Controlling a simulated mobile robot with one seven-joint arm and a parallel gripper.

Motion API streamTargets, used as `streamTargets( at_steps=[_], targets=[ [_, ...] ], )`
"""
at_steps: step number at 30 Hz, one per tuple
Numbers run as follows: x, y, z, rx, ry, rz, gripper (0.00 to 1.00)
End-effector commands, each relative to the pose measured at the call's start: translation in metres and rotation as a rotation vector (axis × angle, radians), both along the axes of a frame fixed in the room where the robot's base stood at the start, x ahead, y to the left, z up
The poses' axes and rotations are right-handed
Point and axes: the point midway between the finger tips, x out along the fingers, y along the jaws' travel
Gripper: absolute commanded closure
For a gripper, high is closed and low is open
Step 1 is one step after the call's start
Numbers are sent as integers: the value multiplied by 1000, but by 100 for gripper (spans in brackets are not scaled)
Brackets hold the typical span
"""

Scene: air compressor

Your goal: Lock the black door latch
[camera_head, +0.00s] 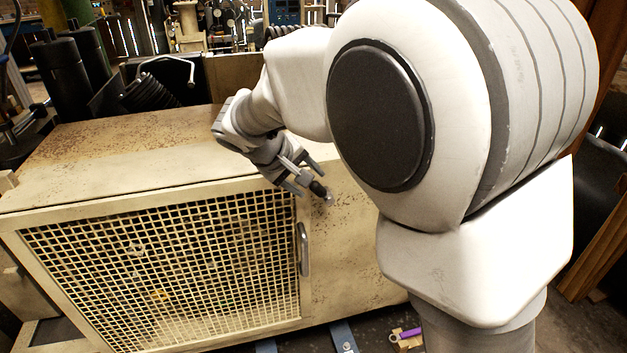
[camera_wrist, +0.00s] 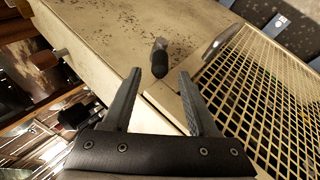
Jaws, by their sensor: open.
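The black door latch (camera_head: 319,189) is a small dark knob on a metal pivot, on the cream compressor cabinet's front beside the upper right corner of the mesh door (camera_head: 170,265). In the wrist view the latch (camera_wrist: 160,62) points toward my gripper, roughly centred between the fingertips. My gripper (camera_head: 308,179) is open, with its fingers on either side of the latch's line. In the wrist view my gripper (camera_wrist: 160,76) shows a clear gap between each finger and the knob. Whether the knob's end is between the fingers or just beyond them is hard to tell.
A metal door handle (camera_head: 304,250) stands out below the latch; it also shows in the wrist view (camera_wrist: 221,42), to the right of the latch. The cabinet top (camera_head: 120,150) is bare and rusty. Dark cylinders (camera_head: 65,75) stand behind on the left. A purple object (camera_head: 408,333) lies on the floor.

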Motion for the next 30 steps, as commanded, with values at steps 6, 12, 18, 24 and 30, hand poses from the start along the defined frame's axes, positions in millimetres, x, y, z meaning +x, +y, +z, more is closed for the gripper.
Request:
streamTargets(
  at_steps=[6, 12, 18, 24, 30],
  targets=[
    [-28, 23, 49, 2, -3, 3, 41],
    [-50, 39, 81, 0, -1, 2, 41],
    [-63, 48, 99, 1, 0, -1, 41],
    [-66, 50, 103, -1, 0, -2, 41],
    [-66, 50, 102, -1, 0, -1, 41]
  ],
)
